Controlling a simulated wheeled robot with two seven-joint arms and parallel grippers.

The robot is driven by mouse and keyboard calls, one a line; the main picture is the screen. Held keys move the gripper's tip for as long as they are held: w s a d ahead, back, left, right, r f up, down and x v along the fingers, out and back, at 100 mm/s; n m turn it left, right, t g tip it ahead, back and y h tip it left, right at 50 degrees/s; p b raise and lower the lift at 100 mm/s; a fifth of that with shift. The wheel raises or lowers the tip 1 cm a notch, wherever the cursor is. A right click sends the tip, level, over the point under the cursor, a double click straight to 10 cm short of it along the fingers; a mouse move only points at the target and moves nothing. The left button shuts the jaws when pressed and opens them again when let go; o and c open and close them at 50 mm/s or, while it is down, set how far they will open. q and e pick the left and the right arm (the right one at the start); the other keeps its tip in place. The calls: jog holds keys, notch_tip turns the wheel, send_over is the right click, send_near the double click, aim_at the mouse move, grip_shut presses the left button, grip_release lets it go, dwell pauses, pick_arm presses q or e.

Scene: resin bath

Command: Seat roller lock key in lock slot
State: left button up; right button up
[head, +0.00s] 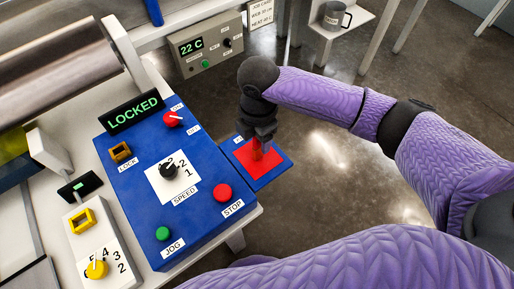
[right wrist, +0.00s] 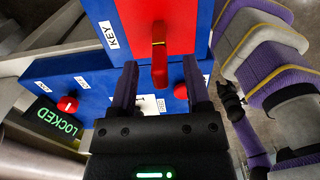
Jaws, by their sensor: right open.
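The red roller lock key (head: 256,152) stands on a red patch of the blue key holder (head: 272,172), right of the control panel. In the right wrist view the key (right wrist: 159,65) shows ahead of my fingers, roughly between their tips. My right gripper (head: 258,139) is open above the key; its two fingers (right wrist: 160,78) are spread, with no grip on it. The lock slot is in the small orange-brown block (head: 120,152) labelled LOCK, at the panel's upper left; it looks empty. My left gripper is not in view.
The blue control panel (head: 200,222) carries a red knob (head: 172,118), a SPEED dial (head: 168,170), a red STOP button (head: 223,193) and a green JOG button (head: 162,233). A display (head: 134,112) reads LOCKED. A metal roller (head: 50,70) lies at the upper left.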

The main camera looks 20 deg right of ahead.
notch_tip(320, 180, down, 2)
jog(key=shift+f, duration=0.1)
jog(key=shift+r, duration=0.2)
grip_shut()
